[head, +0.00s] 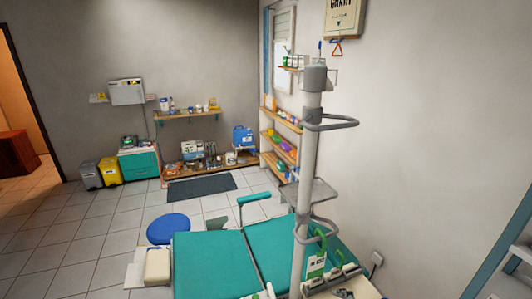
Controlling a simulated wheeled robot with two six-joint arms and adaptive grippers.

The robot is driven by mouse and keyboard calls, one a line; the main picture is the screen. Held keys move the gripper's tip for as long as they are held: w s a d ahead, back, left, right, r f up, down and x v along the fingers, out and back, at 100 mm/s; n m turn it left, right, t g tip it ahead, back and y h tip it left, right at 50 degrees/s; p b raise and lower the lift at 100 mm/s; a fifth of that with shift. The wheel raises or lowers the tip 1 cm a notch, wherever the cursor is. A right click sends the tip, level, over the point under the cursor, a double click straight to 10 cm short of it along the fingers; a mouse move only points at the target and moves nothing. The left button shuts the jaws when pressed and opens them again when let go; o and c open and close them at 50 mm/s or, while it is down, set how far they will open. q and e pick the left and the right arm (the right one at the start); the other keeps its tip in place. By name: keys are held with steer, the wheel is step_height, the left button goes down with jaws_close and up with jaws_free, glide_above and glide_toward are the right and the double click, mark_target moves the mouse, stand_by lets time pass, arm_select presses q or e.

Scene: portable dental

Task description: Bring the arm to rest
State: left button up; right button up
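Neither of my arms nor grippers can be made out in the head view, so I cannot see their pose or what they hold. The teal dental chair (205,262) lies in the lower middle. A grey upright pole (306,170) with looped handles stands in front of it. A small tray (322,190) is fixed to the pole. At the bottom edge, a light worktop (358,287) carries small green and white items, partly cut off.
A blue round stool (168,228) stands left of the chair. A dark mat (201,186) lies on the tiled floor. Shelves (281,142) and a teal cabinet (138,162) line the walls. The tiled floor (85,240) at the left is clear.

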steer(key=s+d+f+n+g+h, duration=0.2)
steer(key=s+n+g, duration=0.1)
steer(key=s+n, duration=0.5)
steer(key=s+d+f+n+g+h, duration=0.15)
steer(key=s+n, duration=0.35)
steer(key=n, duration=0.5)
steer(key=s+d+f+g+b, duration=0.1)
steer(key=d+f+b, duration=0.15)
steer(key=f, duration=1.25)
steer(key=d+f+g+b, duration=0.1)
steer(key=f+b, duration=0.2)
steer(key=f, duration=1.2)
steer(key=s+d+f+g+b, duration=0.1)
steer(key=s+f+b, duration=0.3)
steer(key=s+f, duration=1.5)
step_height(320, 180, down, 4)
steer(key=shift+s+r+m, duration=0.15)
steer(key=shift+s+m, duration=0.15)
steer(key=shift+s, duration=0.1)
steer(key=shift+d, duration=0.1)
